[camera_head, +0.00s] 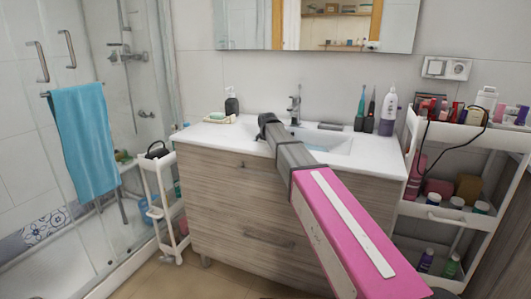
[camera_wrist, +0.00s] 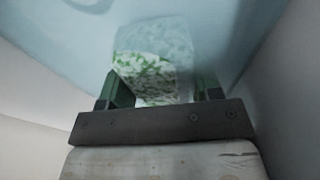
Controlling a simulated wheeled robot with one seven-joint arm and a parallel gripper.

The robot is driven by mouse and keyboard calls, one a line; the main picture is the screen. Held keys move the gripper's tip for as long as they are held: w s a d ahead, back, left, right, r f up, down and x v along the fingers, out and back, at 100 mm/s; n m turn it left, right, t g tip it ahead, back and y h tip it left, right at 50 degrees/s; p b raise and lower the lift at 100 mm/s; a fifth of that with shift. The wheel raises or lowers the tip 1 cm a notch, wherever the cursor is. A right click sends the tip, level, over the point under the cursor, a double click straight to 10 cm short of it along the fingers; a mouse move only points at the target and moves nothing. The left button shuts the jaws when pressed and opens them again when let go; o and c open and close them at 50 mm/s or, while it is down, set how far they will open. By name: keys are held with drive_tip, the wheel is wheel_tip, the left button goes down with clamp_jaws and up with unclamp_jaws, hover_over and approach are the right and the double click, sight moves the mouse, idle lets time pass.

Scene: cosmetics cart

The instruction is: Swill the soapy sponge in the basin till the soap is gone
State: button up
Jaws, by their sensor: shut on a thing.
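The basin (camera_head: 335,144) is a pale recess in the white vanity top, with the tap (camera_head: 295,106) behind it. My arm reaches over the vanity front, and its dark wrist end is at the basin's left side; it hides my fingers and the sponge in the head view. In the wrist view my gripper (camera_wrist: 162,84) is shut on a green and white mottled sponge (camera_wrist: 143,68). Pale blue water (camera_wrist: 70,50) surrounds the sponge, and its upper part looks paler, as if under the surface. I cannot tell whether the white patches are soap.
A soap dispenser (camera_head: 232,103) stands left of the basin. A loaded white cart (camera_head: 455,216) is at the right, a small trolley (camera_head: 160,190) at the left. The mirror is above.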

wheel_tip(320, 180, up, 14)
idle(1.7)
idle(0.9)
